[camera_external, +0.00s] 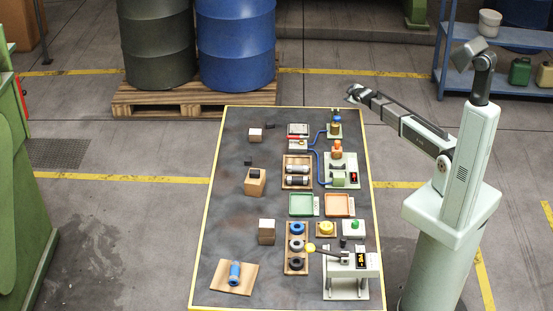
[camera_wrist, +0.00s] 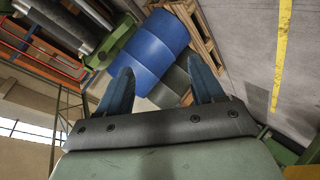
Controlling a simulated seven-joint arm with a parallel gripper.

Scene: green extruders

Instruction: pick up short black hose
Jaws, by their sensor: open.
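A short dark cylinder (camera_external: 297,180), which looks like the short black hose, lies in a wooden tray (camera_external: 285,158) right of the table's middle. A greyer cylinder (camera_external: 297,169) lies beside it in the same tray. They are small here, so I cannot be sure which is the black hose. My gripper (camera_external: 353,92) is raised beyond the table's far right corner, well away from the tray. In the wrist view my gripper (camera_wrist: 162,85) is open, with nothing between its two blue-grey fingers. The hose does not show in the wrist view.
The dark table (camera_external: 225,205) has free room on its left side. A wooden block (camera_external: 255,182) stands left of the tray. Green (camera_external: 301,205) and orange (camera_external: 340,205) trays lie in front of it. A machine with blue tubing (camera_external: 342,175) stands close on its right.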

